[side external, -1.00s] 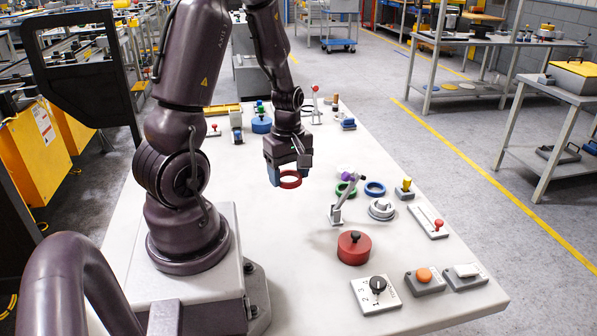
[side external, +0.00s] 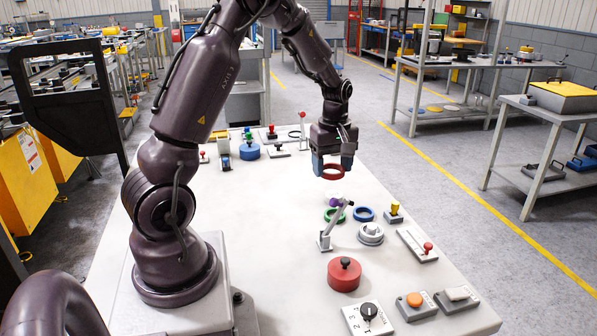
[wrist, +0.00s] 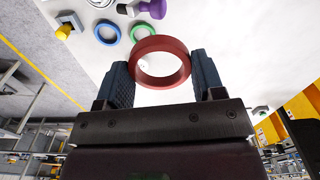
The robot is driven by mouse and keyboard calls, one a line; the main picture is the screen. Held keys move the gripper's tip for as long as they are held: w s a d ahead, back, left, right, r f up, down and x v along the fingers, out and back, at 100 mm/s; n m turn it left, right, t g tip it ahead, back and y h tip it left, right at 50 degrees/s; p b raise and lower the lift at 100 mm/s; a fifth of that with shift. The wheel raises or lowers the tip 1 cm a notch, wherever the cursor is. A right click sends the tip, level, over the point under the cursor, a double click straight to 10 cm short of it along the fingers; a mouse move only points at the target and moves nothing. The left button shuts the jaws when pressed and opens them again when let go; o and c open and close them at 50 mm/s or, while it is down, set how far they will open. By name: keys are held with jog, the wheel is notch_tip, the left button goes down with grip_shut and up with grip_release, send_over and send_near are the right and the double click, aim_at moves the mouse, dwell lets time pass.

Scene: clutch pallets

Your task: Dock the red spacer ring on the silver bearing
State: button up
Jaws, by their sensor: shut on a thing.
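The red spacer ring (side external: 333,177) is held in my gripper (side external: 334,167), whose two dark blue fingers are shut on it. It is in the air above the table. In the wrist view the red ring (wrist: 160,43) sits between the fingertips, hole open to view. The silver bearing (side external: 371,238) stands on the table, lower and to the right of the ring in the side view, apart from it. In the wrist view only part of the bearing (wrist: 101,3) shows at the top edge.
A green ring (side external: 335,216), a blue ring (side external: 364,214) and a purple piece (side external: 335,199) lie near the bearing. A grey lever fixture (side external: 327,238) stands left of the bearing. A yellow-topped block (side external: 395,213) and a red-knobbed slider (side external: 418,245) are to its right.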

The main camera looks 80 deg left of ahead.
jog(key=w+d+m, duration=0.2)
jog(key=w+d, duration=0.1)
jog(key=w, duration=0.8)
send_over(372, 226)
notch_tip(372, 226, down, 8)
jog(key=shift+f, duration=3.55)
jog(key=shift+f, duration=0.55)
jog(key=o, duration=0.6)
jog(key=shift+r, duration=5.5)
